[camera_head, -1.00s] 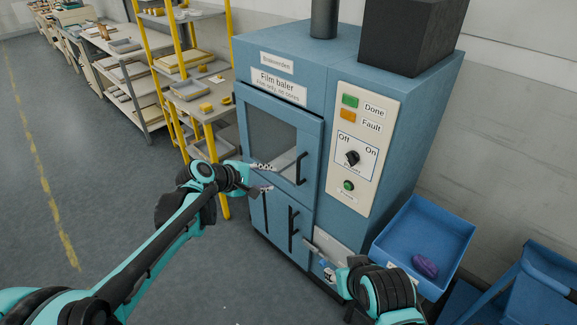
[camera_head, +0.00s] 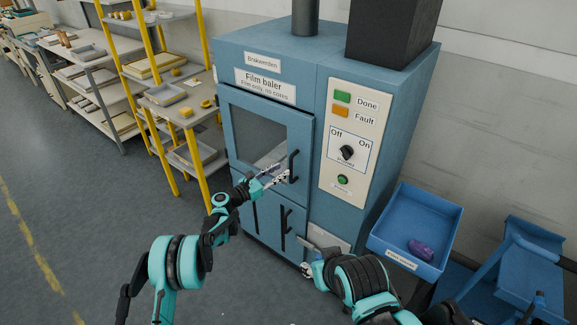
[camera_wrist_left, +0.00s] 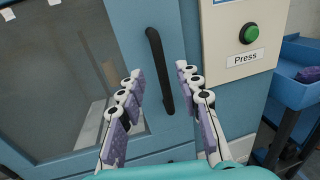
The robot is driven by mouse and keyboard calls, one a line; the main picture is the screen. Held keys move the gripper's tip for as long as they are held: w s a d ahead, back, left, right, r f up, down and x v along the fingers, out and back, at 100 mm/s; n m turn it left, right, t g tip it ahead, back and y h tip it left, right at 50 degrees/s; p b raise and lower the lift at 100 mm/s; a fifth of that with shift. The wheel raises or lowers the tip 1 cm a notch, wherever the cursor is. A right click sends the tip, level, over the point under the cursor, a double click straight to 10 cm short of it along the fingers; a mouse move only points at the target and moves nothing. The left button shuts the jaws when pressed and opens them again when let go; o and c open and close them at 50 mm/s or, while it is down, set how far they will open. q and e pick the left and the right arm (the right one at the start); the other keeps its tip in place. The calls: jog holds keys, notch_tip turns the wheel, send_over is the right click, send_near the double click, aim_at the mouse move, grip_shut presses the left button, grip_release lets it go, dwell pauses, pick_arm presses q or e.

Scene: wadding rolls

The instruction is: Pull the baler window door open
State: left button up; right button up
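The baler window door (camera_head: 255,130) is a blue frame with a glass pane on the front of the blue film baler, and it looks shut. Its black upright handle (camera_head: 293,166) is on the door's right side. My left gripper (camera_head: 277,176) is beside the handle. In the left wrist view, my left gripper (camera_wrist_left: 160,98) is open, its fingers on either side of the black handle (camera_wrist_left: 160,72), with gaps showing between. My right gripper (camera_head: 308,262) is low before the baler, partly hidden by its own arm, its opening unclear.
The control panel (camera_head: 355,140) with lamps, a switch and a green button is right of the door. A lower door with a black handle (camera_head: 283,230) is below. A blue bin (camera_head: 440,215) with a purple bundle (camera_head: 421,249) stands right. Shelves (camera_head: 165,95) stand left.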

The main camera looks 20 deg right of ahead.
pick_arm(q)
jog(key=b+x, duration=0.1)
jog(key=x, duration=0.5)
jog(key=shift+w+d, duration=0.1)
jog(key=shift+d, duration=0.15)
grip_shut()
